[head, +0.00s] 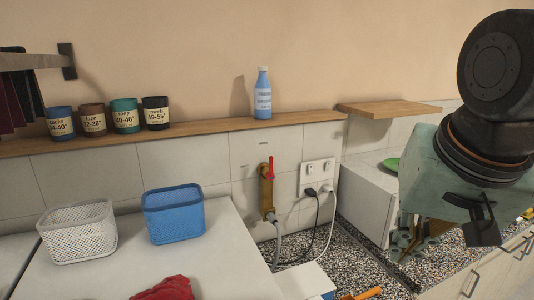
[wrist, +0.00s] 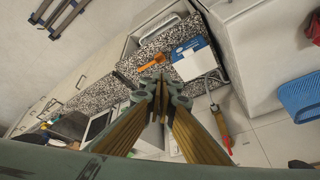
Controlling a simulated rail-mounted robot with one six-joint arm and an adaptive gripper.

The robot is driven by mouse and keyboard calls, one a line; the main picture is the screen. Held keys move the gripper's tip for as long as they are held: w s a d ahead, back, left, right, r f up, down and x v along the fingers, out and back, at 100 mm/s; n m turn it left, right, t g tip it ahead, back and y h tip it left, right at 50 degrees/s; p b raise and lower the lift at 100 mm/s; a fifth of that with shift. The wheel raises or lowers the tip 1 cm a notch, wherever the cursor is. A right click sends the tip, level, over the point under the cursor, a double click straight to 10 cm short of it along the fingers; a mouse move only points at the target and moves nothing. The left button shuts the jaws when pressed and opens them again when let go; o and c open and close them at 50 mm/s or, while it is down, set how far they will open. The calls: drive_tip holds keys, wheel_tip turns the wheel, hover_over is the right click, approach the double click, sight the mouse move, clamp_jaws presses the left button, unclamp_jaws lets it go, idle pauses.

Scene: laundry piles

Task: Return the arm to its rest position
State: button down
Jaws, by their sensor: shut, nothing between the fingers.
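My gripper (head: 408,245) hangs at the right of the head view, over the speckled counter (head: 375,240), pointing down. My dark arm links and pale green wrist stand above it. In the wrist view my gripper (wrist: 161,88) shows with its brass-coloured fingers meeting at the tips. It is shut and nothing shows between the fingers. An orange-handled tool (wrist: 152,62) and a blue and white box (wrist: 192,58) lie beyond the tips.
A white basket (head: 78,232) and a blue basket (head: 173,213) stand on the white top at left, with red cloth (head: 165,289) in front. A blue bottle (head: 263,95) and several labelled cups line the wooden ledge (head: 205,132). A red-handled valve (head: 268,180) is on the wall.

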drive_tip(key=s+a+f+n+b, duration=0.1)
drive_tip(key=s+f+n, duration=0.1)
drive_tip(key=s, duration=0.4)
drive_tip(key=s+a+f+n+g+b, duration=0.1)
drive_tip(key=s+b, duration=0.1)
drive_tip(key=s, duration=0.5)
drive_tip(key=shift+f+n+y, duration=0.3)
drive_tip(key=shift+f+n, duration=0.05)
drive_tip(key=shift+n, duration=0.05)
idle(0.5)
